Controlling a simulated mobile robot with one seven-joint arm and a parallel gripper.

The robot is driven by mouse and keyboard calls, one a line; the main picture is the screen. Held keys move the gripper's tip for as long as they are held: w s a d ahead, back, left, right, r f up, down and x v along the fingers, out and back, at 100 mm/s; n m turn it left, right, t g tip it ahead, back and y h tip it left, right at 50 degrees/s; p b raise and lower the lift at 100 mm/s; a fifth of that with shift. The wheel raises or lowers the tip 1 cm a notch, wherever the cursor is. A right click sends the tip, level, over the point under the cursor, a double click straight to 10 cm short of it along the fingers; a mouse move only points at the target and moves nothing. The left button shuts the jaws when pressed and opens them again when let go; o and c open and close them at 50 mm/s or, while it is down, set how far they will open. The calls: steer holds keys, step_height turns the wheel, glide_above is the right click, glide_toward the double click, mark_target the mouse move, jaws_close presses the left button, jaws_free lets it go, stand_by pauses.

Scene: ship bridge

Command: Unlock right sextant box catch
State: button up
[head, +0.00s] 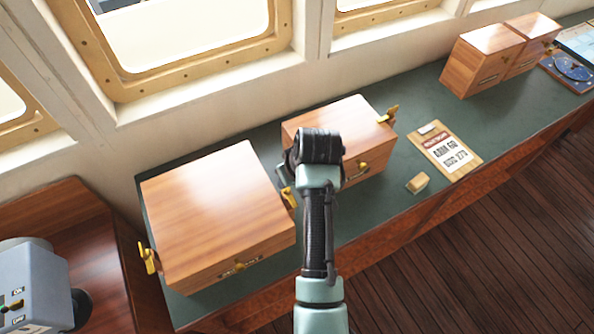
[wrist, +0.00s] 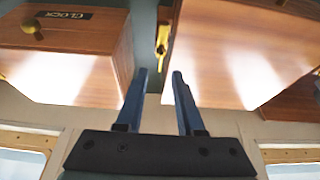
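The large wooden sextant box (head: 215,215) stands on the green counter at the left, lid shut. Its right catch (head: 289,197) is a brass piece on its right side, partly beside my arm. In the wrist view the box (wrist: 235,50) is at the right, and the catch (wrist: 162,45) appears at its edge, in the gap between boxes. My gripper (wrist: 160,73) is open and empty, its two blue fingers pointing at the gap, with the catch beyond the tips and not touched. In the head view my arm hides the fingers. Another brass catch (head: 148,258) is on the box's left side.
A smaller wooden box (head: 365,125) stands close to the right; the wrist view shows it labelled CLOCK (wrist: 62,15). Further right lie a clipboard (head: 447,150), a small wooden block (head: 417,183) and more boxes (head: 480,60). The gap between the two near boxes is narrow.

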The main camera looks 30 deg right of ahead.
steer(key=b+v, duration=0.1)
steer(key=v, duration=0.7)
steer(key=shift+b, duration=0.3)
